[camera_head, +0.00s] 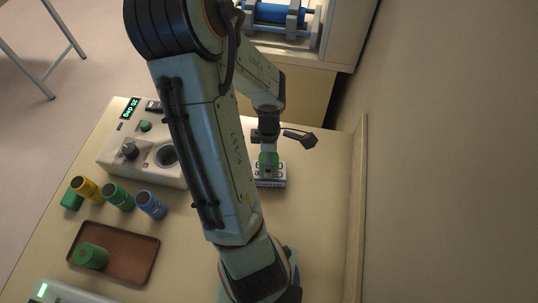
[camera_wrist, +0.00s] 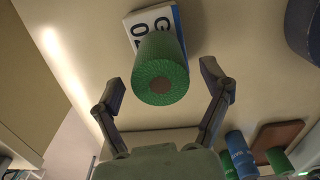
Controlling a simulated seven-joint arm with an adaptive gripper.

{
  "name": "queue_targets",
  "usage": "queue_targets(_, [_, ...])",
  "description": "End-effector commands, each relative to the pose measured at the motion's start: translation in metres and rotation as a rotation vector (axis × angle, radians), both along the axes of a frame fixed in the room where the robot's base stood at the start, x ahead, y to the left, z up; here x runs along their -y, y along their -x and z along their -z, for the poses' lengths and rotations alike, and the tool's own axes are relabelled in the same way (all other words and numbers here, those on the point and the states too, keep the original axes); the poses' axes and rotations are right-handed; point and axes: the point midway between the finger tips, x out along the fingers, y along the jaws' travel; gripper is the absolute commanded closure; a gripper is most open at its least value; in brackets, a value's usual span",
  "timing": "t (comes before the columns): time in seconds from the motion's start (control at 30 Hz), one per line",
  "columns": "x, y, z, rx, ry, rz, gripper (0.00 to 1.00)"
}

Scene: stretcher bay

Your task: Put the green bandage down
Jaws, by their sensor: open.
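A green bandage roll (camera_wrist: 160,68) stands with its round end toward the wrist camera, over a white and blue marked block (camera_wrist: 136,22). In the head view the bandage (camera_head: 268,159) appears to rest upright on that block (camera_head: 270,182). My gripper (camera_wrist: 162,80) is open, with one finger on each side of the roll and a visible gap at both sides. In the head view my gripper (camera_head: 272,141) is just above the bandage and partly hides it.
A brown tray (camera_head: 140,243) holds another green roll (camera_head: 91,256). Yellow (camera_head: 87,190), green (camera_head: 118,197) and blue (camera_head: 151,205) rolls are beside a control box (camera_head: 115,155). A raised edge (camera_head: 357,220) borders the table's right side. Table right of the block is clear.

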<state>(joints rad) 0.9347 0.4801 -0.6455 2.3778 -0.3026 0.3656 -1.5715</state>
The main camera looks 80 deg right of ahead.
Motion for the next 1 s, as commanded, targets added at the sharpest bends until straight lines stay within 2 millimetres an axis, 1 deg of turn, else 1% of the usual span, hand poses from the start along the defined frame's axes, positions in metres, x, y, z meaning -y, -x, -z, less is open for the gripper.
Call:
queue_targets(0.17, [0.0,0.0,-0.004,0.001,0.002,0.0,0.23])
queue_targets(0.27, [0.001,-0.001,-0.016,0.003,0.005,-0.002,0.23])
queue_targets(0.37, [0.002,-0.001,-0.036,0.006,0.007,-0.003,0.23])
queue_targets(0.5, [0.002,-0.001,-0.069,0.006,0.008,-0.004,0.23])
queue_targets(0.6, [0.002,-0.001,-0.091,0.004,0.007,-0.003,0.23])
queue_targets(0.7, [0.002,-0.001,-0.108,0.003,0.005,-0.003,0.23])
queue_targets(0.83, [0.002,0.0,-0.12,0.001,0.001,-0.002,0.23])
queue_targets(1.0, [0.002,0.0,-0.124,0.0,0.0,0.0,0.23])
